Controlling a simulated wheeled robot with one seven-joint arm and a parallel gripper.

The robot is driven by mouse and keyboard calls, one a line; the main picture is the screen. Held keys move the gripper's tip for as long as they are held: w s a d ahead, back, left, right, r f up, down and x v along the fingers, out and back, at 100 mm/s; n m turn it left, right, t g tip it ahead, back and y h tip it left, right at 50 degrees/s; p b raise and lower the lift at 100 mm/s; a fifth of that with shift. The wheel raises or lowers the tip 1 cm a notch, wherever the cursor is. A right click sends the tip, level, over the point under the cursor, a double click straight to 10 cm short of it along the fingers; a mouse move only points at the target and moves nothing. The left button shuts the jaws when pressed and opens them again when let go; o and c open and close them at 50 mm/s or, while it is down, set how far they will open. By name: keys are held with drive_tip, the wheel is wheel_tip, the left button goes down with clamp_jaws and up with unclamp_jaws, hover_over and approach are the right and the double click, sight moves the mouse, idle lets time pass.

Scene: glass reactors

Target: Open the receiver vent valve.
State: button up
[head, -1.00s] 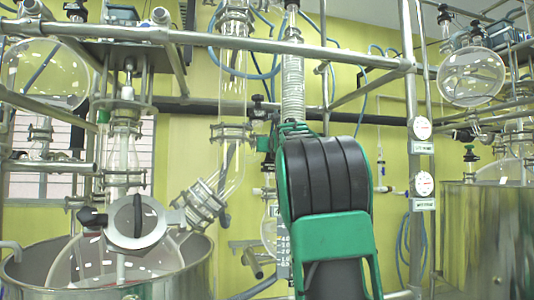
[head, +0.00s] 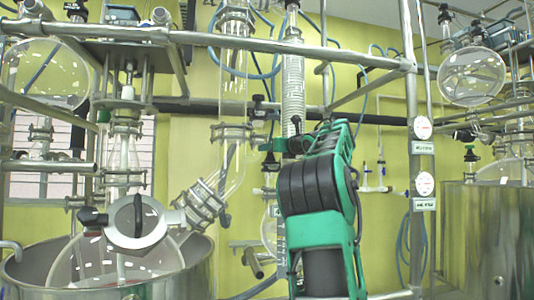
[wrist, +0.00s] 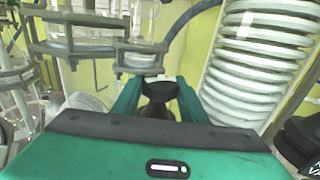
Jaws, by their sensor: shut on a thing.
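In the wrist view, my gripper (wrist: 156,84) has its two green fingers on either side of a dark valve knob (wrist: 160,93) and is shut on it. A glass and clamped-flange assembly (wrist: 135,55) lies just beyond the fingertips. In the head view, my green and black arm rises in front of the condenser, and my gripper (head: 268,146) is mostly hidden beside it. The knob's turning position cannot be made out, and the head view does not show the grasp clearly.
A ribbed glass condenser (wrist: 258,60) stands close to the right of my gripper. A steel rail (head: 300,49) crosses above my arm. Gauges (head: 423,128) hang on a post at right. A steel vessel (head: 490,235) stands at far right, and glassware (head: 235,150) is at left.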

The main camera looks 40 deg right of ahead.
drive_tip(key=shift+s+d+r+n+y, duration=0.2)
drive_tip(key=shift+d+n+y, duration=0.1)
drive_tip(key=shift+n+y, duration=0.4)
drive_tip(key=shift+n+y, duration=0.3)
drive_tip(key=shift+y, duration=0.6)
drive_tip(key=shift+a+f, duration=0.1)
drive_tip(key=shift+a, duration=0.05)
drive_tip(key=o, duration=0.9)
drive_tip(key=shift+c, duration=0.2)
drive_tip(key=shift+w, duration=0.1)
